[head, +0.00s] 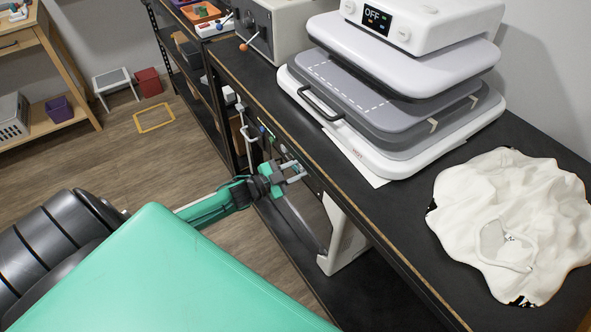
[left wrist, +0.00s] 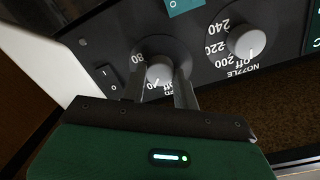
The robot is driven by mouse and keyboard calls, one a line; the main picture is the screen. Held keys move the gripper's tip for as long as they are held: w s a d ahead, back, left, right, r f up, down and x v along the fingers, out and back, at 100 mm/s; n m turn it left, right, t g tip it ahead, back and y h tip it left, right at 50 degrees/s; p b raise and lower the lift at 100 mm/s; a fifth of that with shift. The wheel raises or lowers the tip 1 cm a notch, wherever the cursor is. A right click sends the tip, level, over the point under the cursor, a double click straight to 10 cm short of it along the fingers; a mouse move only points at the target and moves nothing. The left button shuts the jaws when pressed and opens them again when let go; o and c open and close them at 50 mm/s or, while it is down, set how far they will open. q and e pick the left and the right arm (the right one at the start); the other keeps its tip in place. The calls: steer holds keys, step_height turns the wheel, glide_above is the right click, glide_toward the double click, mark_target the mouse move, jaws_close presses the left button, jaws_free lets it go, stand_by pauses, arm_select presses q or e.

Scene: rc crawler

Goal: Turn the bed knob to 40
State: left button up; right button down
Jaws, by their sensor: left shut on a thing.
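The bed knob (left wrist: 159,71) is a light grey round knob on a dark panel (left wrist: 113,50) in the left wrist view. My left gripper (left wrist: 165,85) is shut on it, with one finger on each side. Its dial shows "80" at the left; other marks are partly hidden by the fingers, and I cannot read the exact setting. In the head view my left gripper (head: 292,172) reaches to the front of a machine (head: 347,238) below the black worktop; the knob is too small to make out there. My right gripper is not in view.
The nozzle knob (left wrist: 245,41) sits close to the right of the bed knob, and a rocker switch (left wrist: 107,74) to its left. The worktop (head: 400,215) overhangs my left gripper. A heat press (head: 395,90) and a white cloth (head: 510,205) rest on top.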

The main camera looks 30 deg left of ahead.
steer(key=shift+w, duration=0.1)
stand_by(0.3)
arm_select(q)
steer(key=o, duration=1)
steer(key=shift+c, duration=0.2)
steer(key=shift+s, duration=0.1)
steer(key=shift+s+a, duration=0.2)
steer(key=shift+s, duration=0.05)
steer(key=v, duration=1.3)
steer(key=shift+b, duration=0.4)
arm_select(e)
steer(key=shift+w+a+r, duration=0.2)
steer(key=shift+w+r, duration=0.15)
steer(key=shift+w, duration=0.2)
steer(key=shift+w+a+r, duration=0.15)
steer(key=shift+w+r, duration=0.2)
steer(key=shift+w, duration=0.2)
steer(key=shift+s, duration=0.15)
